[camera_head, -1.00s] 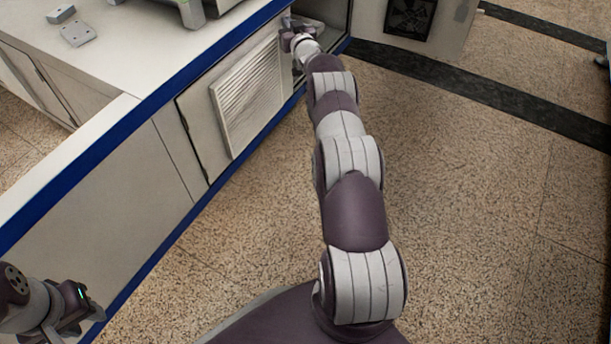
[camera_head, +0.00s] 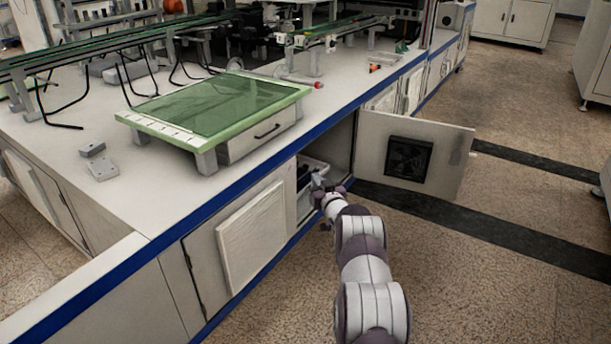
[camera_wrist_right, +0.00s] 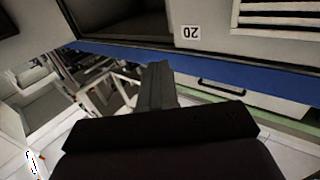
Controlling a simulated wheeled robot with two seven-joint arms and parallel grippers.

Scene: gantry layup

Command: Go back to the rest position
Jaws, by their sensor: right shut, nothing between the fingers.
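My right arm reaches forward from the bottom of the head view. My right gripper (camera_head: 318,184) is at the mouth of an open cabinet under the bench (camera_head: 150,228). It is shut and holds nothing. In the right wrist view the shut fingers (camera_wrist_right: 158,85) point up the picture, with nothing held. A pale bin (camera_head: 312,166) with dark contents stands inside the cabinet, partly hidden behind the gripper. My left gripper is outside the head view.
The cabinet door (camera_head: 448,150) stands open to the right of my right gripper. A green-topped frame (camera_head: 225,100) and small grey blocks (camera_head: 102,168) are on the bench.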

